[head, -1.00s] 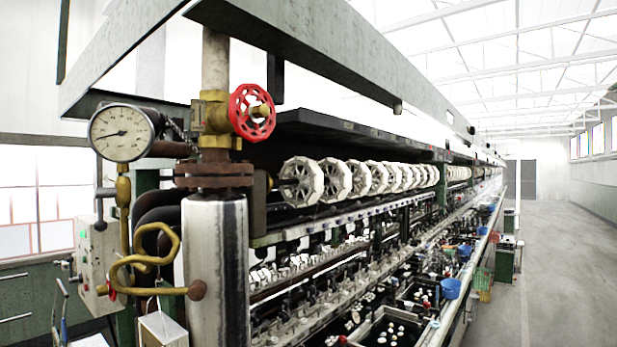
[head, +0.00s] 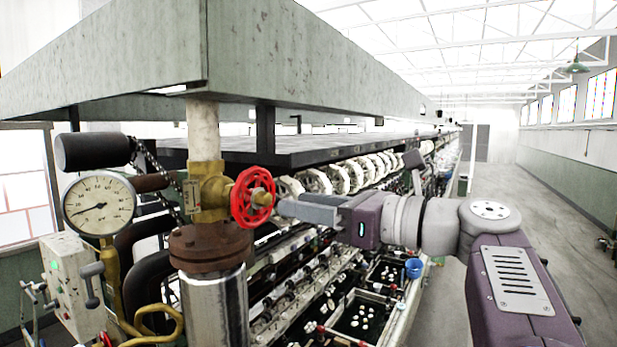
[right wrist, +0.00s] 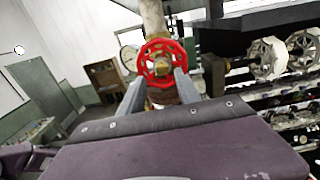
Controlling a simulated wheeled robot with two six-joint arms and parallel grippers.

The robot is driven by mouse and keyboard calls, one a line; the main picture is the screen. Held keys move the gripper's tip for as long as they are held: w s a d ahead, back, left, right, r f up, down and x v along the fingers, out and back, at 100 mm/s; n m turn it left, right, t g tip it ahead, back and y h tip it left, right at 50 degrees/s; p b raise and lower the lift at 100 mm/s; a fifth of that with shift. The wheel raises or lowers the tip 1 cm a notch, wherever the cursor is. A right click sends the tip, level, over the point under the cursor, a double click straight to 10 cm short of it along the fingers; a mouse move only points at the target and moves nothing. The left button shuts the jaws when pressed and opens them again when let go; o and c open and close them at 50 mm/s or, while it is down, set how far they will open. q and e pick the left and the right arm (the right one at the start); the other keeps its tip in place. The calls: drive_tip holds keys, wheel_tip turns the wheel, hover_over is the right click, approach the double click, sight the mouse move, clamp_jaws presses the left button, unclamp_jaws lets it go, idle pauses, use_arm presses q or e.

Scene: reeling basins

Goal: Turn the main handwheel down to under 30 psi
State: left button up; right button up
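The red main handwheel (head: 252,196) sits on a brass valve (head: 208,190) on the vertical pipe; it also shows in the right wrist view (right wrist: 161,64). My right gripper (head: 284,207) points at the handwheel's face from the right, its fingertips very close to the rim. In the right wrist view its two fingers (right wrist: 160,80) are spread, one at each side of the wheel; whether they touch it I cannot tell. The round pressure gauge (head: 99,204) is left of the valve. Its needle points to the lower left, at the low part of the scale; the exact reading is too small. My left gripper is not in view.
A rusty flange (head: 208,247) and shiny cylinder (head: 212,305) stand below the valve. A large grey-green beam (head: 330,55) runs overhead. The reeling machine with white reels and basins stretches back behind my right arm. The aisle floor (head: 555,215) at the right is clear.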

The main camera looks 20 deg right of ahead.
sight(269, 201)
drive_tip(key=x, duration=0.7)
drive_tip(key=shift+w+f, duration=0.15)
drive_tip(key=shift+f, duration=0.1)
drive_tip(key=shift+s+d, duration=0.2)
drive_tip(key=shift+d, duration=0.05)
drive_tip(key=shift+s, duration=0.1)
clamp_jaws()
drive_tip(key=shift+f, duration=0.1)
drive_tip(key=n+b, duration=0.2)
drive_tip(key=n, duration=0.2)
drive_tip(key=n+b, duration=0.3)
drive_tip(key=n, duration=0.1)
drive_tip(key=shift+f+n, duration=0.25)
drive_tip(key=shift+n, duration=0.15)
drive_tip(key=shift+r+n, duration=0.15)
drive_tip(key=shift+n, duration=0.95)
drive_tip(key=shift+r+n, duration=0.25)
drive_tip(key=shift+n, duration=0.25)
unclamp_jaws()
drive_tip(key=shift+w, duration=0.25)
